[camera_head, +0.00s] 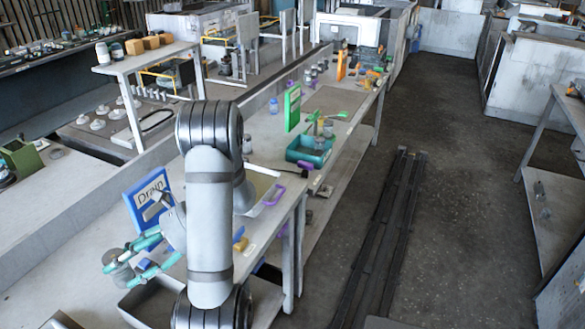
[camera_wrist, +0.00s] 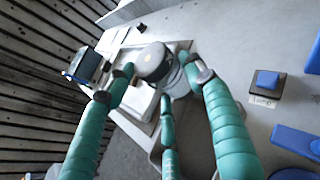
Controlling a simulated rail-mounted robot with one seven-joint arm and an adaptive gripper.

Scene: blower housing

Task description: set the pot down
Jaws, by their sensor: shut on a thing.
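The pot (camera_wrist: 173,80) is a small greyish jar with a dark round lid (camera_wrist: 153,62). It sits between the teal fingers of my gripper (camera_wrist: 163,88), which are closed around it in the wrist view. In the head view the pot (camera_head: 118,274) shows as a grey jar among the teal fingers of my gripper (camera_head: 133,257), at the left of my arm. It is beside the blue "Drain" sign (camera_head: 150,197). I cannot tell whether its base touches anything, since the fingers hide part of it.
A grey open bin (camera_head: 150,303) is below and right of the pot in the head view. A blue block on a dark base (camera_wrist: 267,82) lies at the right in the wrist view. A teal tray (camera_head: 309,150) and a green board (camera_head: 292,107) stand farther along the bench.

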